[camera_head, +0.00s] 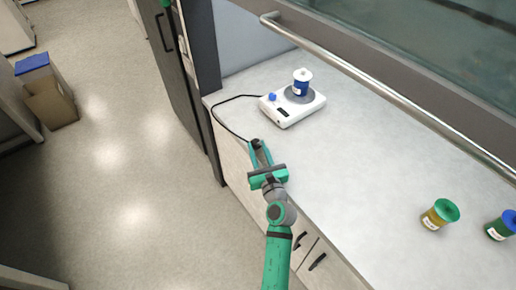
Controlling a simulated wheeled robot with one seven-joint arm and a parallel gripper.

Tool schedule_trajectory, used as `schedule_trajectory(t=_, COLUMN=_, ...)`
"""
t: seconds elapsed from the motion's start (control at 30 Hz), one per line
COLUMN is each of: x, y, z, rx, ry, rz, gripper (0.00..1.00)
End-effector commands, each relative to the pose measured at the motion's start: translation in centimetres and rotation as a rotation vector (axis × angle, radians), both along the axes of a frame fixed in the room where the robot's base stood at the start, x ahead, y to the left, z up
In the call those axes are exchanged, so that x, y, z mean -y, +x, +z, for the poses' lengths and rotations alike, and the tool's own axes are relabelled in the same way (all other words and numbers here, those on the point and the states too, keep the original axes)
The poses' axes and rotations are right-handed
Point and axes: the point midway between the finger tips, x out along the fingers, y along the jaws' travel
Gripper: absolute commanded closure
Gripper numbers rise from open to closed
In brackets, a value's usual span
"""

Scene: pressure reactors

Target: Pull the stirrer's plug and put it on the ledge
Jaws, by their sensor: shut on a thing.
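The white stirrer (288,112) stands on the bench's far left, with a blue knob and a grey round plate. A black cord (214,108) leaves its left side, loops over the bench's left edge and runs to the black plug (256,143). My green gripper (259,149) is shut on the plug at the bench's front-left edge. The fingers partly hide the plug, and I cannot tell whether it touches the bench. I cannot single out a separate ledge from the pale bench top (350,150).
A blue-and-white jar (301,83) stands on the stirrer's plate. A metal rail (390,98) crosses above the bench. The middle of the bench is clear.

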Motion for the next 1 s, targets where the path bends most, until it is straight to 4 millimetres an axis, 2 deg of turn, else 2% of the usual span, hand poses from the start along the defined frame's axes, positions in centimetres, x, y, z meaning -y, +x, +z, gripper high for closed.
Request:
schedule_trajectory(t=0.07, x=0.0, y=0.0, z=0.0, rx=0.0, ry=0.0, rz=0.0, gripper=1.0)
schedule_trajectory(t=0.1, x=0.0, y=0.0, z=0.0, rx=0.0, ry=0.0, rz=0.0, gripper=0.63)
schedule_trajectory(t=0.17, x=0.0, y=0.0, z=0.0, rx=0.0, ry=0.0, rz=0.0, gripper=0.5)
schedule_trajectory(t=0.57, x=0.2, y=-0.4, z=0.0, rx=0.0, ry=-0.001, rz=-0.001, gripper=0.5)
schedule_trajectory(t=0.77, x=0.8, y=-2.4, z=-0.1, rx=-0.002, ry=-0.004, rz=-0.001, gripper=0.5)
schedule_trajectory(t=1.0, x=1.8, y=-5.9, z=-0.1, rx=-0.001, ry=-0.002, rz=-0.001, gripper=0.5)
